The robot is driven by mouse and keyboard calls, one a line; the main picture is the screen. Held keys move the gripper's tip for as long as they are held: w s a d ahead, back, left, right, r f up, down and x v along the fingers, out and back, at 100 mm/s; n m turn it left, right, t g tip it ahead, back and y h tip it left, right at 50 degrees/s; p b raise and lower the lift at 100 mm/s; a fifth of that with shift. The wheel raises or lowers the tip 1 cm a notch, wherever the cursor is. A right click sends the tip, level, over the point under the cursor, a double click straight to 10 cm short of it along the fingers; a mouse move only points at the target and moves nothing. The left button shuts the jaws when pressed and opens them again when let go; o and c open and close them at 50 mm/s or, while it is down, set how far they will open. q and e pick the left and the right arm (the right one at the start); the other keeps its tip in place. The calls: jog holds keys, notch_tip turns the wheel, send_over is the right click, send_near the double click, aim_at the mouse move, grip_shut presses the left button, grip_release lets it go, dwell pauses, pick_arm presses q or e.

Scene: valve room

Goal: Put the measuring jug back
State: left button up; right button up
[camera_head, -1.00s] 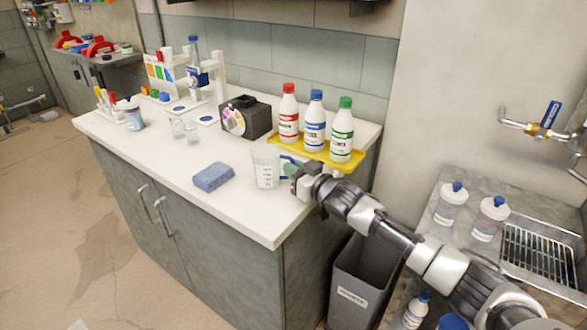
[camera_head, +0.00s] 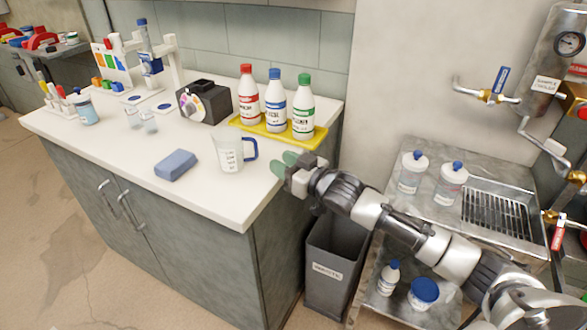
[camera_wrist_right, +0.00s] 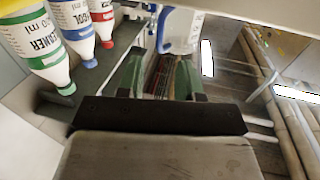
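The measuring jug (camera_head: 230,154) is clear with a blue handle and stands upright on the white counter (camera_head: 160,200) near its front right part. Its handle points right, toward my right gripper (camera_head: 283,166), which is a short gap away, apart from it and empty. In the right wrist view, the jug (camera_wrist_right: 182,30) shows at the top with its blue handle, beyond the two green fingers of the right gripper (camera_wrist_right: 160,76), which are spread apart. My left gripper is not in view.
A yellow tray (camera_head: 267,137) holding red-, blue- and green-capped bottles stands behind the gripper. A blue sponge (camera_head: 176,165) lies left of the jug, and a black box (camera_head: 203,102) stands behind. A grey bin (camera_head: 333,268) is beside the counter, left of a metal sink unit (camera_head: 445,225).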

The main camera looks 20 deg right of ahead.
jog(key=shift+v, duration=1.55)
jog(key=s+d+f+m+g+h, duration=0.1)
jog(key=d+f+h, duration=0.15)
jog(key=f, duration=0.85)
jog(key=s+d+f+m+g+h, duration=0.1)
jog(key=d+f+m+g+h, duration=0.15)
jog(key=f, duration=0.85)
jog(key=s+d+f+g+h, duration=0.1)
jog(key=s+f+g, duration=0.1)
jog(key=s+f, duration=0.7)
jog(key=s+f+g+h, duration=0.15)
jog(key=s+f, duration=0.35)
jog(key=f, duration=0.8)
jog(key=s+a+f+g, duration=0.2)
jog(key=s+f, duration=0.3)
jog(key=s, duration=0.6)
jog(key=s+a+f+g, duration=0.3)
jog(key=s+f, duration=0.2)
jog(key=s, duration=0.7)
jog(key=s+a+f+g, duration=0.2)
jog(key=s+f, duration=0.3)
jog(key=s, duration=0.6)
jog(key=shift+s+a+f+n+g, duration=0.2)
jog(key=shift+a+f+n+g, duration=0.1)
jog(key=shift+n+g, duration=0.25)
